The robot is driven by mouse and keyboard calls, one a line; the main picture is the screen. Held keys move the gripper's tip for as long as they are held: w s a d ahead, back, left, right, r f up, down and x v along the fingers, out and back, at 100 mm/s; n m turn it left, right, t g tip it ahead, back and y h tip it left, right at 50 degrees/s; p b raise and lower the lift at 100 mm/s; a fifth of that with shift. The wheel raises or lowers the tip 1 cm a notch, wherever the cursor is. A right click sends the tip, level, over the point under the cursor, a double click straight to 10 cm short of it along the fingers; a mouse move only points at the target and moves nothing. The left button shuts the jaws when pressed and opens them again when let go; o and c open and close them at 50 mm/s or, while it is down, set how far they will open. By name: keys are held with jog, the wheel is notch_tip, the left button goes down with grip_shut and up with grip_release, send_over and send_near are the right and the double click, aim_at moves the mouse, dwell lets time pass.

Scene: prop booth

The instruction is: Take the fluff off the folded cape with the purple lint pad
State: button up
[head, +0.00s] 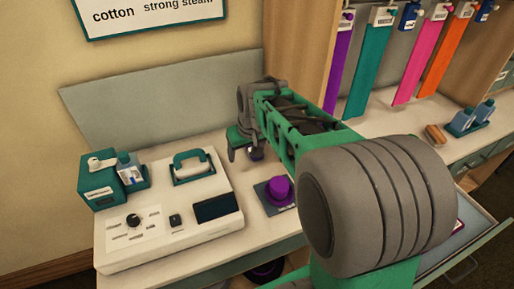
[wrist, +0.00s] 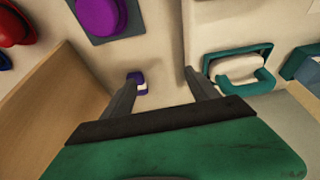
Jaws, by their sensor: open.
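My gripper (head: 245,153) is open above the back of the counter; its two fingers also show in the wrist view (wrist: 160,76). A small purple block with a white band (wrist: 139,83) lies by the left fingertip, on the inner side, with clear counter between it and the right finger. It shows as a purple bit below the gripper in the head view (head: 257,154). It looks like the lint pad, but it is too small to be sure. I cannot make out a folded cape; my arm hides part of the counter.
A round purple thing (head: 279,189) sits on a dark square nearer the front. A white steam station (head: 160,225) with a teal-handled iron (head: 192,165) stands left. Coloured straps (head: 370,65) hang at the back right. An open drawer (head: 487,235) juts out at right.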

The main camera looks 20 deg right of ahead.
jog(key=shift+t, duration=0.3)
jog(key=w+d+f, duration=0.2)
jog(key=w, duration=0.1)
jog(key=w+d+f, duration=0.1)
jog(key=w+d, duration=0.2)
jog(key=w+d+f, duration=0.2)
jog(key=w+d, duration=0.1)
jog(key=shift+w+d+f, duration=0.15)
jog(key=shift+d+f, duration=0.05)
jog(key=shift+f, duration=0.1)
jog(key=p+x, duration=0.1)
jog(key=x, duration=0.7)
jog(key=shift+p, duration=0.35)
jog(key=shift+c, duration=0.6)
jog(key=c, duration=1.3)
